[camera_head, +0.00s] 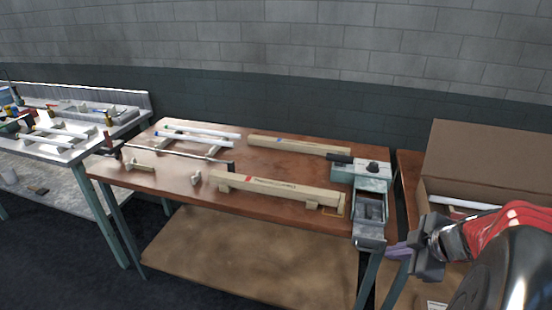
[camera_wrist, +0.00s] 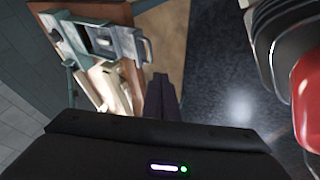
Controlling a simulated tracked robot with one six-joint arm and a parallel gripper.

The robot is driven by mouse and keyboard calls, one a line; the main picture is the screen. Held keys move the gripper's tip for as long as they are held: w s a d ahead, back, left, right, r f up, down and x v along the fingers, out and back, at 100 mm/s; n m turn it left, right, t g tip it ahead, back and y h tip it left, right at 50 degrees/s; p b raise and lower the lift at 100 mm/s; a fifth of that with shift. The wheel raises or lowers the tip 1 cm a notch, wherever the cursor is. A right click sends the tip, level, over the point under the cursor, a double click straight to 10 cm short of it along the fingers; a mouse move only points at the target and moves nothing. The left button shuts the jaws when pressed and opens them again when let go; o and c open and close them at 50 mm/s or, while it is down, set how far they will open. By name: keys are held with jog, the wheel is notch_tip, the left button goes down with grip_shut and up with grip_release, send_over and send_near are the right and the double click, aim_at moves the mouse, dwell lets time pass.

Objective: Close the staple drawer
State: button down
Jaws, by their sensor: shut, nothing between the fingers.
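The staple drawer (camera_head: 369,212) is a grey metal tray that sticks out open from the front of a grey-green machine (camera_head: 362,173) at the right end of the wooden table. The drawer's front (camera_head: 369,243) overhangs the table edge. In the wrist view the drawer (camera_wrist: 104,41) and its handle (camera_wrist: 146,48) show at the upper left. My gripper (camera_head: 388,251) has purple fingers, shut and empty, just right of the drawer front in the head view. The fingers also show in the wrist view (camera_wrist: 160,84), below the handle and apart from it.
Long wooden beams (camera_head: 277,188) and a clamp bar (camera_head: 187,153) lie on the wooden table (camera_head: 275,211). A brown cardboard box (camera_head: 490,155) stands right of the machine, close to my arm. A white bench (camera_head: 75,147) with tubing stands at the far left.

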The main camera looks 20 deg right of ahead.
jog(key=shift+s+a+f, duration=0.15)
jog(key=shift+s+f, duration=0.25)
jog(key=shift+s, duration=0.2)
send_near(374, 252)
jog(key=a+f, duration=0.4)
jog(key=shift+w+d+f, duration=0.2)
jog(key=shift+w+d, duration=0.1)
jog(key=shift+w, duration=0.35)
jog(key=shift+w+d+f, duration=0.25)
jog(key=shift+w+d, duration=0.1)
jog(key=shift+w, duration=0.3)
jog(key=shift+w+d+f, duration=0.2)
jog(key=shift+w+d, duration=0.1)
jog(key=shift+w, duration=0.35)
jog(key=shift+w, duration=0.1)
